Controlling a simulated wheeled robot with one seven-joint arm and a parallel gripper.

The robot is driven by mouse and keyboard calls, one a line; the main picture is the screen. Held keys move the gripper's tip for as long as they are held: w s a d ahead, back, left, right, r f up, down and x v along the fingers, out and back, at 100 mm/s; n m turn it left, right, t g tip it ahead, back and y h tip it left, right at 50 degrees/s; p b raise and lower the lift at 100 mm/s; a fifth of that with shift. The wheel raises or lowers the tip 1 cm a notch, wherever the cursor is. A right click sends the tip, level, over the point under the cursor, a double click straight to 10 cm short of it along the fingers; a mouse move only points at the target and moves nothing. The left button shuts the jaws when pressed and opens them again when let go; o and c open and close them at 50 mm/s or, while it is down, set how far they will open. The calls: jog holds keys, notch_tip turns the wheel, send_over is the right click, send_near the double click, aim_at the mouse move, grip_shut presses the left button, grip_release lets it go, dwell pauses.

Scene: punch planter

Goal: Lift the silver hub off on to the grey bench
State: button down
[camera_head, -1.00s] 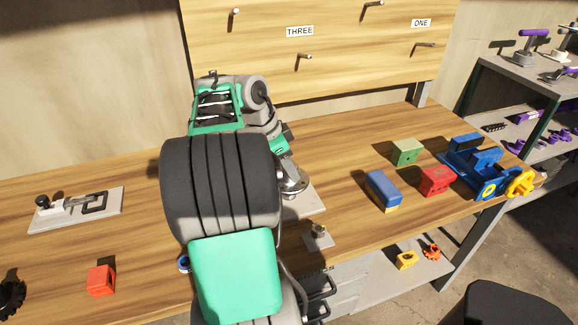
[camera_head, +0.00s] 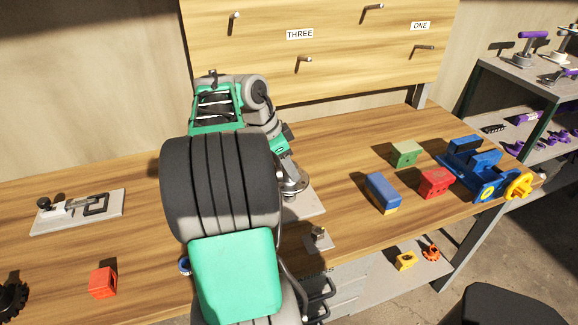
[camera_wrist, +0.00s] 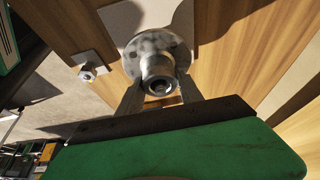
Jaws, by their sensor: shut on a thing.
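The silver hub (camera_wrist: 158,48), a round flange with a short hollow neck, is between the two fingers of my gripper (camera_wrist: 160,88) in the wrist view. The fingers are shut on its neck. In the head view the hub (camera_head: 294,186) shows only partly at the end of my arm, above a light grey plate (camera_head: 312,204). I cannot tell whether the hub touches that plate. My arm hides much of this spot. The worktop (camera_head: 345,210) is wooden; I cannot single out a grey bench with certainty.
A small grey plate with a post (camera_head: 318,238) lies near the front edge. Blue (camera_head: 383,192), red (camera_head: 436,182) and green (camera_head: 406,153) blocks and a blue vise (camera_head: 478,170) stand right. A toggle clamp (camera_head: 78,208) and orange block (camera_head: 103,283) are left. A grey rack (camera_head: 520,80) stands far right.

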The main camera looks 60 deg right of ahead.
jog(key=shift+r+p, duration=3.25)
jog(key=shift+r, duration=0.65)
